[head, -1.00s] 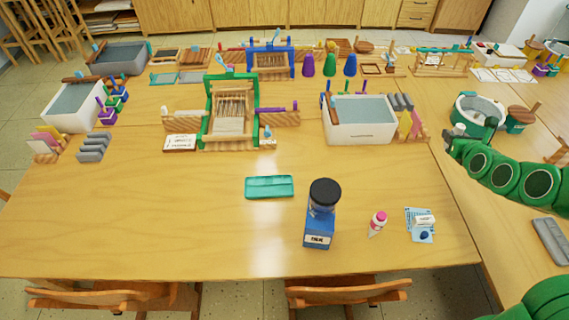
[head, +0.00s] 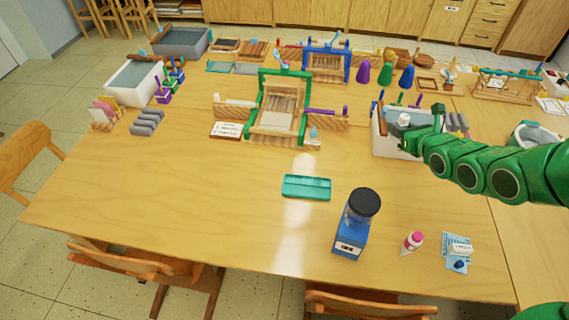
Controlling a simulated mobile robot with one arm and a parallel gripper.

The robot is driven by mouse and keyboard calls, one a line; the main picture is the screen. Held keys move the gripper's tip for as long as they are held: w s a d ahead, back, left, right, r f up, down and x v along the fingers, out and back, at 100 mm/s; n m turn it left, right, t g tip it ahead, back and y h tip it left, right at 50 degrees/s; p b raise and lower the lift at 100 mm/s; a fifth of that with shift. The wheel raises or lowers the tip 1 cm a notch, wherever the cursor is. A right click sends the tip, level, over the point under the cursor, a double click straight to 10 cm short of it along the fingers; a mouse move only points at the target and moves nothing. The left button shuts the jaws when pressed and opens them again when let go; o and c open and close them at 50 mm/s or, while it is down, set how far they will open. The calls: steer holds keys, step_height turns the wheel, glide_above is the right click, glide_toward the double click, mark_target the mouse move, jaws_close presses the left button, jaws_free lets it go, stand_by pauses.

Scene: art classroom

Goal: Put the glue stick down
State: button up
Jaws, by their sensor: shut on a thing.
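My gripper (head: 411,130) is at the end of my green arm, in front of and above the white tub at the right of the middle row. It is shut on a small whitish piece, which I take to be the glue stick (head: 404,119). Little of it shows, and the fingers are hard to make out. It looks clear of the tabletop (head: 220,215).
A green-framed loom (head: 277,110) and white tub (head: 395,145) stand behind. The front left is clear.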

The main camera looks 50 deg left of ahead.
steer(key=s+a+n+g, duration=0.3)
steer(key=s+a, duration=0.2)
steer(key=s, duration=0.6)
steer(key=s+a+f+n+g, duration=0.1)
steer(key=s+a+n+g, duration=0.3)
steer(key=s, duration=0.6)
steer(key=s+a+n+g, duration=0.1)
steer(key=s+a+g, duration=0.2)
steer(key=s+a, duration=0.6)
steer(key=shift+n, duration=0.3)
steer(key=a+f, duration=0.3)
steer(key=f, duration=0.1)
steer(key=w+a+f, duration=0.1)
steer(key=a+f, duration=0.2)
steer(key=f, duration=0.2)
steer(key=w+a+f, duration=0.1)
steer(key=a+f, duration=0.2)
steer(key=f, duration=0.2)
steer(key=shift+a, duration=0.2)
steer(key=shift+w+a+f, duration=0.2)
steer(key=shift+a+f, duration=0.4)
steer(key=shift+f, duration=1.65)
